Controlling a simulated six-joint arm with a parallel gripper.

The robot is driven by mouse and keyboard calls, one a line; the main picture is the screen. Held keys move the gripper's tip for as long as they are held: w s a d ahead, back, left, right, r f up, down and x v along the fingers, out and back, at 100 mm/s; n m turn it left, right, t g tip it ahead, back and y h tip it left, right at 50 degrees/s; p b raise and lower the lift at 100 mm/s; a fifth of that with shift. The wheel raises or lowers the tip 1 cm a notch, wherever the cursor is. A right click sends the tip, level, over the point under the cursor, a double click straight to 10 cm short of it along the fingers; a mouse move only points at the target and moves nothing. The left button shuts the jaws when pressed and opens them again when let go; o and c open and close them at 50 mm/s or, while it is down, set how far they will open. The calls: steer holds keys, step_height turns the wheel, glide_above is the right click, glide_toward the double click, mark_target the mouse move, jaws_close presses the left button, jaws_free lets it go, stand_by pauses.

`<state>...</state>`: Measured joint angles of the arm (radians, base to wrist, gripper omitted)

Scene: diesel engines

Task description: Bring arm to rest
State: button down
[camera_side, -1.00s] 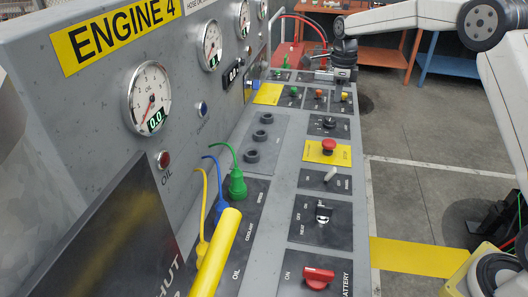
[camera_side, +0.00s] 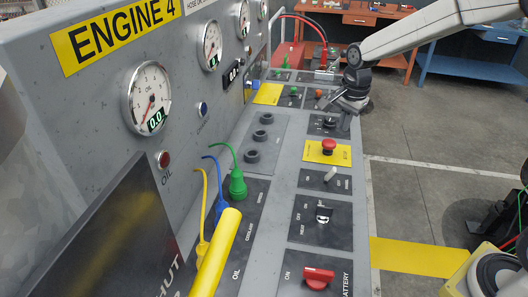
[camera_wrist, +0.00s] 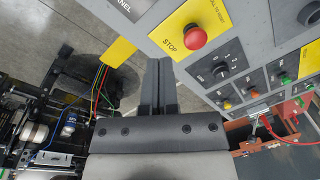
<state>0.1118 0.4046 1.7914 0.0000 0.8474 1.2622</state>
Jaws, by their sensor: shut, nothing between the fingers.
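My gripper (camera_side: 350,105) is over the far right edge of the engine control panel (camera_side: 273,200) in the side view. In the wrist view my gripper's two fingers (camera_wrist: 158,68) lie together, with nothing between them. The red stop button (camera_wrist: 195,38) on its yellow plate is just right of the fingertips in that view, apart from them. The same red stop button (camera_side: 328,146) shows in the side view, nearer the camera than my gripper. My arm reaches in from the upper right.
Green (camera_side: 237,185), blue and yellow plugs stand on the near panel, beside a yellow bar (camera_side: 215,255). A red battery switch (camera_side: 318,277) is at the front. An orange workbench (camera_side: 378,22) and a blue one (camera_side: 475,65) stand behind. Floor right of the panel (camera_side: 415,140) is largely open.

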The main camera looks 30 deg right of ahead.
steer(key=s+a+f+n, duration=0.2)
steer(key=s+n, duration=0.6)
steer(key=s, duration=0.1)
steer(key=s+a+f+n+t, duration=0.1)
steer(key=s+a+f+n, duration=0.2)
steer(key=s+n, duration=0.4)
steer(key=shift+s+f+n, duration=0.15)
steer(key=shift+s+n, duration=0.25)
steer(key=shift+s, duration=0.6)
steer(key=c, duration=1.3)
jaws_free()
steer(key=shift+a, duration=0.1)
